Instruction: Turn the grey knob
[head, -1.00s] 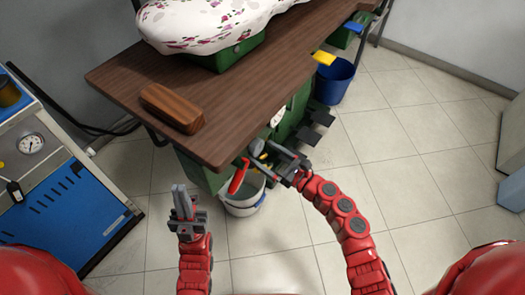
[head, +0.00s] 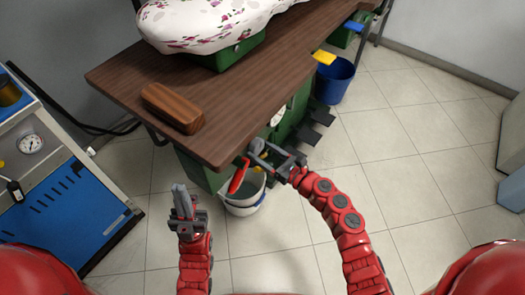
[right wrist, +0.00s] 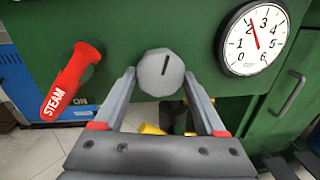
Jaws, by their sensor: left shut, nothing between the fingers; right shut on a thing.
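The grey knob (right wrist: 161,66) is round with a dark pointer line, on the front of a green machine. In the right wrist view the line tilts slightly right of upright. My right gripper (right wrist: 159,80) has one finger on each side of the knob and is shut on it. In the head view the knob (head: 257,146) is small, at the table's front edge, with my right gripper (head: 262,155) at it. My left gripper (head: 179,192) is shut and empty, in front of the table on the left, apart from the machine.
A red STEAM lever (right wrist: 68,85) is left of the knob, and a pressure gauge (right wrist: 255,38) is right of it. The wooden table (head: 240,90) overhangs the machine. A white bucket (head: 244,196) stands below. A blue machine (head: 75,210) is at left.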

